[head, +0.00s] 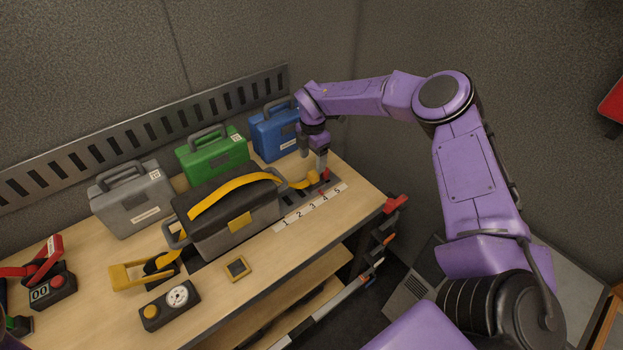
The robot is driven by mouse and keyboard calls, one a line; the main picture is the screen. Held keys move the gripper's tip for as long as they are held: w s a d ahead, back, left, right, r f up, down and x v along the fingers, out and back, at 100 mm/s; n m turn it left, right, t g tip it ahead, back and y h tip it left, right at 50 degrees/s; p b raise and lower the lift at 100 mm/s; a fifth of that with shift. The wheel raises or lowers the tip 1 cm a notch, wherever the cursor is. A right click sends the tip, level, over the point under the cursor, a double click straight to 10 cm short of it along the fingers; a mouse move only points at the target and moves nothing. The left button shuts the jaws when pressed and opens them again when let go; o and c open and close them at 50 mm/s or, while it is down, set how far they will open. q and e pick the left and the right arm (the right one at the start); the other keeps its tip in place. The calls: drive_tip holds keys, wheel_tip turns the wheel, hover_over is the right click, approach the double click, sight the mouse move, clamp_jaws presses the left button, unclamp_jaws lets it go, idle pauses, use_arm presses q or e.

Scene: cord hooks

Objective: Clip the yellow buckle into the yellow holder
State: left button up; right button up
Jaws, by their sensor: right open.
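A yellow strap (235,188) arches over the top of a grey toolbox (235,228) with a yellow latch. Its right end has a small yellow end piece (311,180), likely the buckle, on the bench beside the numbered strip. My right gripper (319,172) points down right at this piece, its fingers open; whether they touch it is too small to tell. A yellow bracket-like piece (130,276) with a black part lies left of the toolbox. A small yellow-framed square (237,268) lies in front. I cannot tell which is the holder. My left gripper is not in view.
Grey (133,200), green (212,155) and blue (274,132) cases stand behind along a slotted rail. A gauge box (170,305) and red-handled device (52,290) are at left front. The numbered strip (310,207) lies near the bench's right end.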

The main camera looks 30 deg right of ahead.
sight(313, 173)
wheel_tip(313, 173, down, 7)
drive_tip(key=b, duration=0.5)
drive_tip(key=shift+s+f, duration=0.1)
drive_tip(key=shift+f, duration=0.05)
drive_tip(key=shift+f+b, duration=0.15)
drive_tip(key=shift+b, duration=0.15)
drive_tip(key=shift+s+r, duration=0.1)
drive_tip(key=shift+r, duration=0.1)
drive_tip(key=shift+f, duration=0.1)
idle(0.3)
drive_tip(key=shift+b, duration=0.5)
drive_tip(key=c, duration=1.3)
drive_tip(key=shift+r+p, duration=1.4)
drive_tip(key=shift+r, duration=1.7)
clamp_jaws()
